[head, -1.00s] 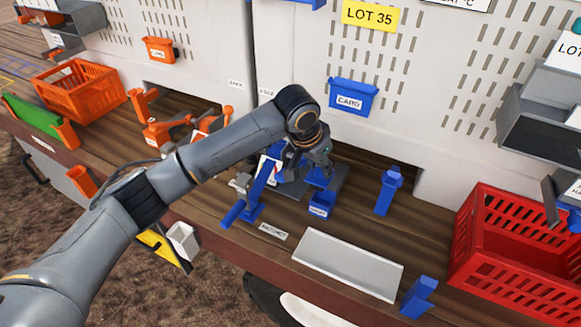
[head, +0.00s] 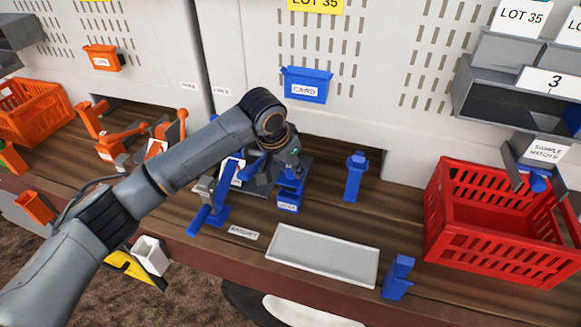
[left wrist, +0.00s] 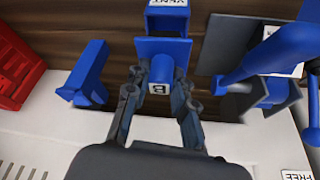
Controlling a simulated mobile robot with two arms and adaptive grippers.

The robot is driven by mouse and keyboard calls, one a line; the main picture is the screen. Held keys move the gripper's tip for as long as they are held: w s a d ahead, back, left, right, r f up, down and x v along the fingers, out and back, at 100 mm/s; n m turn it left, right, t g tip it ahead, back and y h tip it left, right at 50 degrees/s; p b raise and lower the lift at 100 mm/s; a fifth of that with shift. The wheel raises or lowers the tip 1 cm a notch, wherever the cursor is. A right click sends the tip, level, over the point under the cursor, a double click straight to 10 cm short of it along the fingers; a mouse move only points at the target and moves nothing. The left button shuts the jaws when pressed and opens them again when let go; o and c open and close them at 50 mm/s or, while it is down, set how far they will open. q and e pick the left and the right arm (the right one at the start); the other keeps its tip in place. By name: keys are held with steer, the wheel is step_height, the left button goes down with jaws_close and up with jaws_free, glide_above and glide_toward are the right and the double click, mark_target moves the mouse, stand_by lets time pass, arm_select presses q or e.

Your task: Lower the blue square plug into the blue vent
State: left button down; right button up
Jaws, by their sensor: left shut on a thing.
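The blue plug (left wrist: 160,68), with a square flange and a round end marked B, is in the left wrist view. My left gripper (left wrist: 158,92) is shut on it. In the head view my left gripper (head: 284,166) is over the back of the bench, with the plug (head: 292,176) partly hidden by its fingers. The blue vent (head: 288,203), a small labelled box, stands close below the plug. The vent (left wrist: 168,20) shows at the top of the left wrist view, its opening just beyond the plug's flange. I cannot tell whether they touch. My right gripper is not in view.
A blue lever stand (head: 213,210) stands close left of the vent, and a blue post (head: 354,178) to its right. A pale tray (head: 323,258) lies in front. A red crate (head: 480,250) is at the right. Orange fixtures (head: 112,150) stand at the left.

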mark_target(290, 177)
arm_select(q)
steer(key=shift+f+b, duration=0.4)
steer(key=shift+f, duration=1.55)
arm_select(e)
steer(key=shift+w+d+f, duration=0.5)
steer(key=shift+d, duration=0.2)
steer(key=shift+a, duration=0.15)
arm_select(q)
steer(key=c, duration=1)
jaws_free()
steer(key=shift+c, duration=0.2)
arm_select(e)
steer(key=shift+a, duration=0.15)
